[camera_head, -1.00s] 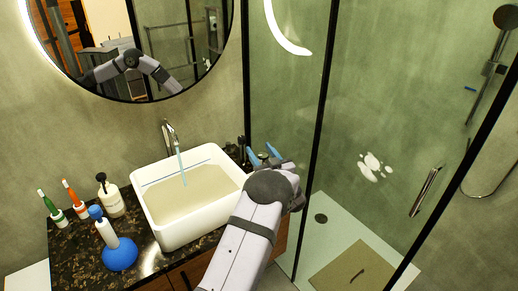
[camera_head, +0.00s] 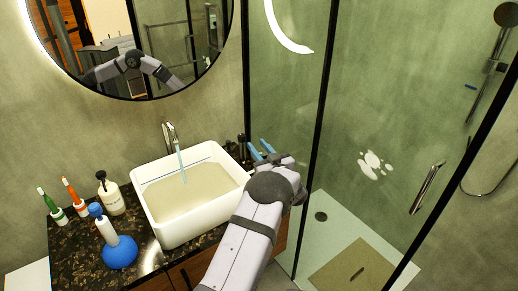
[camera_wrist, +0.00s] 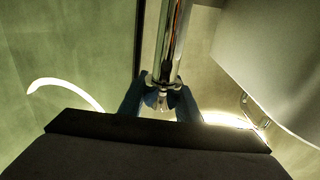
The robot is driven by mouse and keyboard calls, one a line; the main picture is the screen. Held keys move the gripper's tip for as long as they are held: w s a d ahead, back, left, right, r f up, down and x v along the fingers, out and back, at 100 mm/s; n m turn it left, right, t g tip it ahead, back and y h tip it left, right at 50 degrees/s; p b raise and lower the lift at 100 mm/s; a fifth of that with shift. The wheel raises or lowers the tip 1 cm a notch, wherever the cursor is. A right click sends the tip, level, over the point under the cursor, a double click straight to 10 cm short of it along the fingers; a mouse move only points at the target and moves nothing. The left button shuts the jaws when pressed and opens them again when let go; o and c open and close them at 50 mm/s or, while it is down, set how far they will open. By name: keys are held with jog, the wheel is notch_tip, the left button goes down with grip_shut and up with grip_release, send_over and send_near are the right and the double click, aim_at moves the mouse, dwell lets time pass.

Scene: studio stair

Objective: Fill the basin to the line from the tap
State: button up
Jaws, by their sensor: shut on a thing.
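The white rectangular basin (camera_head: 196,222) stands on the counter and holds water (camera_head: 190,195). A pale blue stream (camera_head: 181,166) falls into it from the chrome tap (camera_head: 169,134). My gripper (camera_head: 261,147), with blue fingers, is just right of the basin. In the wrist view its fingers (camera_wrist: 160,102) are shut on a chrome fitting (camera_wrist: 164,84). What they hold is mostly hidden in the head view.
A blue-based bottle (camera_head: 119,252), a cream pump bottle (camera_head: 110,194) and two toothbrushes (camera_head: 73,195) stand left of the basin. A round mirror (camera_head: 140,40) hangs above. The glass shower wall (camera_head: 285,100) is close behind my gripper at the right.

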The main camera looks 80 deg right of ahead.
jog(key=shift+w+a+n+t+y+b, duration=0.15)
jog(key=shift+n+t+y+b, duration=0.5)
jog(key=shift+t+y, duration=0.1)
jog(key=shift+w+a+n+t+y+b, duration=0.15)
jog(key=shift+n+t+y+b, duration=0.4)
jog(key=shift+n+t+y, duration=0.15)
jog(key=shift+w+a+n+t+y+b, duration=0.15)
jog(key=shift+n+t+y+b, duration=0.5)
jog(key=shift+t+y, duration=0.1)
jog(key=o, duration=1.1)
jog(key=shift+c, duration=0.2)
notch_tip(320, 180, up, 10)
